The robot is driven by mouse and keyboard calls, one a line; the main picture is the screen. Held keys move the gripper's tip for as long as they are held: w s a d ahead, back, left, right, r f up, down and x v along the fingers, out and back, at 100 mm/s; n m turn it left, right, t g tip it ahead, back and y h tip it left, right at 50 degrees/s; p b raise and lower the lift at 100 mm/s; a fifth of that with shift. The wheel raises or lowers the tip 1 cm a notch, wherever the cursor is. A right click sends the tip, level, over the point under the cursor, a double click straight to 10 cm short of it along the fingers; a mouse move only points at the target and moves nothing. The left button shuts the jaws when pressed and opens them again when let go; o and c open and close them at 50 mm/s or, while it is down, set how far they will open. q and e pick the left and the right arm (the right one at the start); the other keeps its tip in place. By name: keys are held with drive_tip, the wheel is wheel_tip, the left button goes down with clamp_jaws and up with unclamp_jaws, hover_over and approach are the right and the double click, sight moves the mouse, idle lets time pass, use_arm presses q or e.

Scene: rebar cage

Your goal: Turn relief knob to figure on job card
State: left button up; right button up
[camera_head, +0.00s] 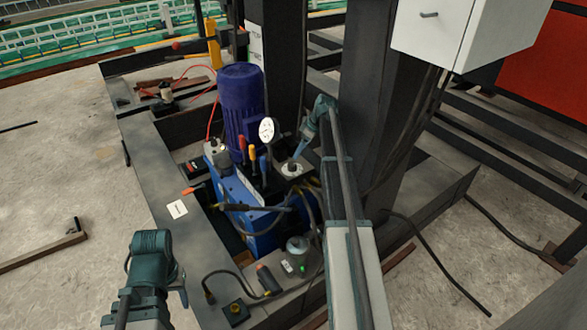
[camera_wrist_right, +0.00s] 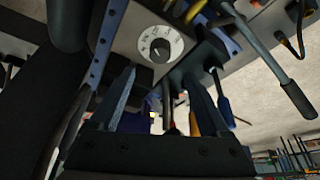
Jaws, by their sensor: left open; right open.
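The relief knob is a small dark knob on a round white dial, on a grey block of the blue power unit (camera_head: 260,205). In the right wrist view the knob (camera_wrist_right: 160,48) faces me, and its dial markings are too small to read. My right gripper (camera_head: 297,151) is open close above the knob. Its two fingers (camera_wrist_right: 160,78) are apart and empty, with the knob beyond their tips.
A purple motor (camera_head: 241,100), a pressure gauge (camera_head: 267,130) and colored levers (camera_head: 252,153) crowd the knob's left. Hoses and a pendant (camera_head: 268,279) lie in front.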

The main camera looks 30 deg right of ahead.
sight(293, 164)
drive_tip(key=b+x, duration=0.7)
drive_tip(key=x, duration=0.2)
drive_tip(key=shift+f, duration=0.1)
